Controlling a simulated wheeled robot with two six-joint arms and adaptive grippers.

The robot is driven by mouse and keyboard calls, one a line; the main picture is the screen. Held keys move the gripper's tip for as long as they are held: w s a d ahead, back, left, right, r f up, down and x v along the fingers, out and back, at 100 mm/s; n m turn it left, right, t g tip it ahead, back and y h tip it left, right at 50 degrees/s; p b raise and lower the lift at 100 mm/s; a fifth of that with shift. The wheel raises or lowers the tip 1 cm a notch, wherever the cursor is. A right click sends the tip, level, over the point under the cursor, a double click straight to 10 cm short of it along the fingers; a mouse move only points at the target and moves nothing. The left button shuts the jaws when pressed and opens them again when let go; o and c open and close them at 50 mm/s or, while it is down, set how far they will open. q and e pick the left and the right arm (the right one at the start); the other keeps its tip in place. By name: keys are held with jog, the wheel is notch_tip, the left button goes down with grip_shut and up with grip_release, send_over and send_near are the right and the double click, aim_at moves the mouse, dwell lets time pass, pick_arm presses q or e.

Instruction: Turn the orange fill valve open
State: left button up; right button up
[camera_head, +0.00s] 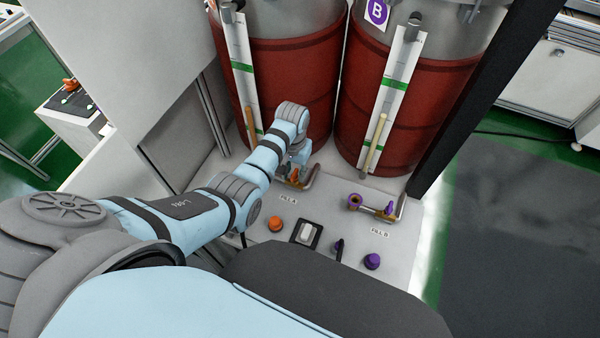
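The orange fill valve handle (295,176) is a small orange piece on the short metal pipe at the foot of the left drum, just above the FILL A label (288,199). My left arm reaches in from the left, and my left gripper (297,162) is right at this handle and partly covers it. The fingers are small and partly hidden by the wrist, so I cannot tell whether they touch or grip the handle. My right gripper is not in view.
Two red drums (296,80) (420,100) stand behind the white panel. A purple valve (389,209) sits on the right pipe, by FILL B. An orange knob (275,224), a white switch (307,232) and a purple knob (372,261) are in front. A dark post (480,95) stands right.

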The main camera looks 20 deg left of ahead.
pick_arm(q)
jog(key=shift+r, duration=0.1)
grip_shut()
